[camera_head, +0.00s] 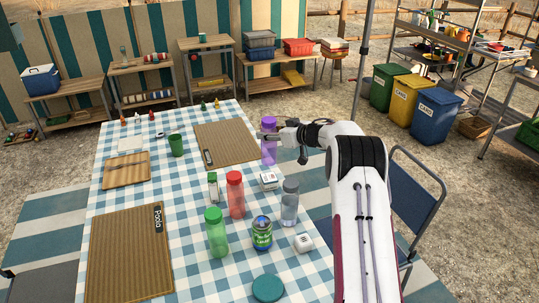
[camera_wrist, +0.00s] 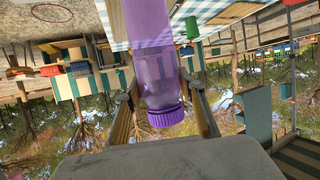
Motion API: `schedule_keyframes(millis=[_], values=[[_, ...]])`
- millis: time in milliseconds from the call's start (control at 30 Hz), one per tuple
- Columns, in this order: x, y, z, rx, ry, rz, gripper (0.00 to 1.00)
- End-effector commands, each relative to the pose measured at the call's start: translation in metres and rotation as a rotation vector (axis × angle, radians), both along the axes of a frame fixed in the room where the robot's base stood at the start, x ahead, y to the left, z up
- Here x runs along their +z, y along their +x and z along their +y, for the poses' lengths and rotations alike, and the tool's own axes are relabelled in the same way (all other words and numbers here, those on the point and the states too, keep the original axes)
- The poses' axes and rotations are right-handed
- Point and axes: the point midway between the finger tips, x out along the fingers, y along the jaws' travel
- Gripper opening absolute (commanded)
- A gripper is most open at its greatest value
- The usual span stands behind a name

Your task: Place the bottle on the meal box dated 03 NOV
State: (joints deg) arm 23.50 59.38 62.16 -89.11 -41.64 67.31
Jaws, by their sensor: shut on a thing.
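A translucent purple bottle (camera_head: 269,152) is upright with its cap on top, over the right edge of the checked table (camera_head: 140,225). My gripper (camera_head: 270,136) is shut on its upper part. In the wrist view, the bottle (camera_wrist: 160,85) sits between both fingers of my gripper (camera_wrist: 163,108), its purple cap toward the bottom of the picture. I cannot tell whether its base touches the table. Two small white boxes, one near the middle (camera_head: 268,181) and one near the right edge (camera_head: 303,243), are on the table. No date is readable, so I cannot tell which thing is the 03 NOV meal box.
Red (camera_head: 235,196), green (camera_head: 216,235) and grey (camera_head: 290,205) bottles and a can (camera_head: 262,233) stand close together. A green cup (camera_head: 176,145), brown mats (camera_head: 128,255) and a teal disc (camera_head: 268,288) are also on the table. A blue chair (camera_head: 415,205) stands at the right.

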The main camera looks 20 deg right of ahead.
Motion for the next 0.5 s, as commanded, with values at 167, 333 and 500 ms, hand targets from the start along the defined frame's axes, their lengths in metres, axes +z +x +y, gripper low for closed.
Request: schedule_keyframes(millis=[167, 333, 500], values=[[-0.025, 0.0, 0.0, -0.001, 0.001, 0.002, 0.06], [-0.033, 0.0, 0.0, 0.0, 0.0, -0.001, 0.06], [-0.034, 0.0, 0.0, -0.001, -0.001, -0.001, 0.06]])
